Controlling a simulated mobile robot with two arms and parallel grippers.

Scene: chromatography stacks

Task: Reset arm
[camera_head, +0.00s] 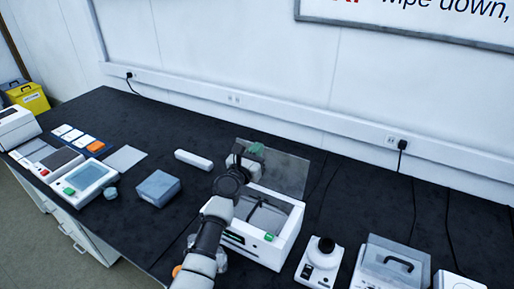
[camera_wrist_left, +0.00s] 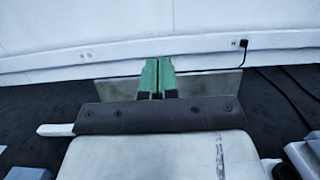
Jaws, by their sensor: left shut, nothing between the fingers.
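My left gripper (camera_head: 256,150) is shut and empty, above the back of a white box-shaped machine (camera_head: 262,250). The machine's smoky see-through lid (camera_head: 285,172) stands raised behind its opening. My arm covers the machine's left part. In the left wrist view my green fingertips (camera_wrist_left: 158,78) are pressed together, with the lid panel (camera_wrist_left: 215,84) behind them. I cannot tell whether the fingers touch the lid. My right gripper is in neither view.
A grey-blue box (camera_head: 158,188) and a white bar (camera_head: 193,160) lie left of the machine. A device with a screen (camera_head: 85,180) is further left. A small white device with a round knob (camera_head: 320,262) and a clear-lidded box (camera_head: 392,265) stand right. The back wall carries sockets and cables.

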